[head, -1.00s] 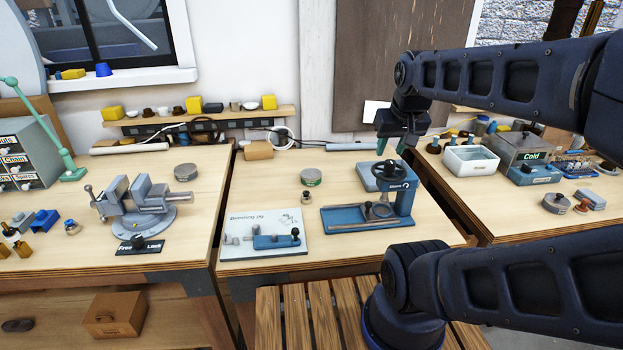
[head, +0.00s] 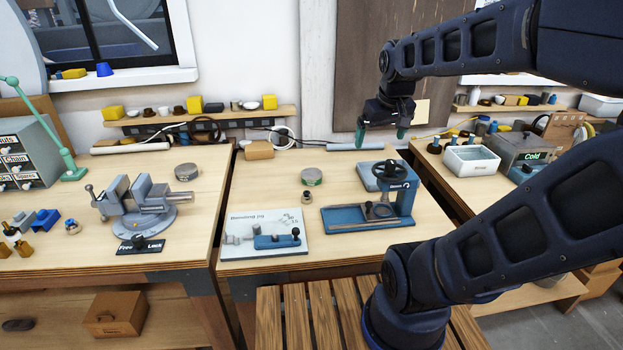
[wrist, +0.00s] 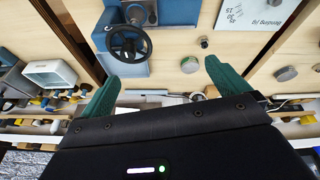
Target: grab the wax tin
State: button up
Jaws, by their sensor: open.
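A round grey tin with a green band (head: 312,176) stands on the middle bench, behind a small knobbed piece (head: 307,197). It is likely the wax tin, but I cannot read its label. It also shows in the wrist view (wrist: 189,65), between the fingers and close to the right one in the picture. My gripper (head: 381,135) is open and empty, with green fingers pointing down. It is in the air above the back of the middle bench, to the right of the tin and apart from it. The fingers also show in the wrist view (wrist: 162,72).
A blue press with a handwheel (head: 390,175) stands right of the tin. A pale jig plate (head: 240,248) lies in front. Another grey tin (head: 186,171) stands on the left bench by a vise (head: 140,205). Bare wood surrounds the green-banded tin.

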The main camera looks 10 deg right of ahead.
jog(key=w+a+f+n+g, duration=0.1)
jog(key=w+n, duration=0.1)
jog(key=w, duration=0.3)
jog(key=w+a+f+n, duration=0.1)
jog(key=w+a+n, duration=0.1)
jog(key=w, duration=0.3)
jog(key=n+g, duration=0.3)
jog(key=n, duration=0.7)
send_near(311, 173)
jog(key=shift+s+d+f, duration=0.2)
jog(key=shift+d, duration=0.05)
jog(key=shift+w+a+f, duration=0.1)
jog(key=shift+f, duration=2.45)
jog(key=shift+w+a+f, duration=0.1)
jog(key=shift+f, duration=2.4)
jog(key=c, duration=1.1)
jog(key=shift+r, duration=0.1)
